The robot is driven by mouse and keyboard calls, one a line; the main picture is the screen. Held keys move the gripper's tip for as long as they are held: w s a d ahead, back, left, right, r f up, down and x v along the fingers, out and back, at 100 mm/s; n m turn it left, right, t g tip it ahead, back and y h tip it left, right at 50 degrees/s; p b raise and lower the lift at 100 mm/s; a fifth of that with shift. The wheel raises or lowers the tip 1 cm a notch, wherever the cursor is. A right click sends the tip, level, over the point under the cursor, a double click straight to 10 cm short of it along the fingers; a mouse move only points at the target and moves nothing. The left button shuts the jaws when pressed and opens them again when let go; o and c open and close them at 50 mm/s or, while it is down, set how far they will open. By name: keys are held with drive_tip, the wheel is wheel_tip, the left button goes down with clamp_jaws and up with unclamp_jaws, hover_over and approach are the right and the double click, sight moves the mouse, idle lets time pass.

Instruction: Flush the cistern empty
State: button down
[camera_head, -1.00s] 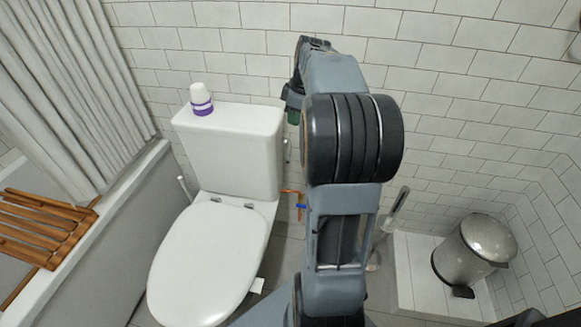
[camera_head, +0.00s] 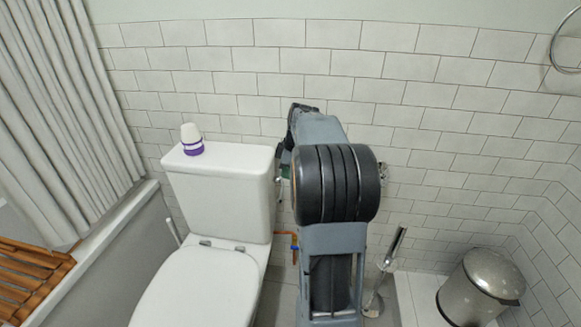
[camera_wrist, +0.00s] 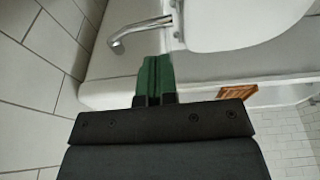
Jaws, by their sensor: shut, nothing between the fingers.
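The white cistern (camera_head: 222,200) stands against the tiled wall behind the toilet, whose lid (camera_head: 200,290) is down. A chrome flush lever (camera_wrist: 140,32) shows in the wrist view, with its curved end pointing left. My gripper (camera_wrist: 155,62) is shut, its green fingertips together and empty. The fingertips are close to the lever in the wrist view; I cannot tell whether they touch it. In the head view my gripper (camera_head: 285,170) is beside the cistern's right side, mostly hidden by my arm.
A white and purple bottle (camera_head: 191,140) stands on the cistern's lid. A toilet brush (camera_head: 385,265) and a steel pedal bin (camera_head: 480,287) are on the right. A bath with a curtain (camera_head: 60,120) and wooden rack (camera_head: 30,275) is on the left. Tiled wall lies close behind.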

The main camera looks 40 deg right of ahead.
sight(281, 195)
drive_tip(key=b+x, duration=0.2)
drive_tip(key=x, duration=0.6)
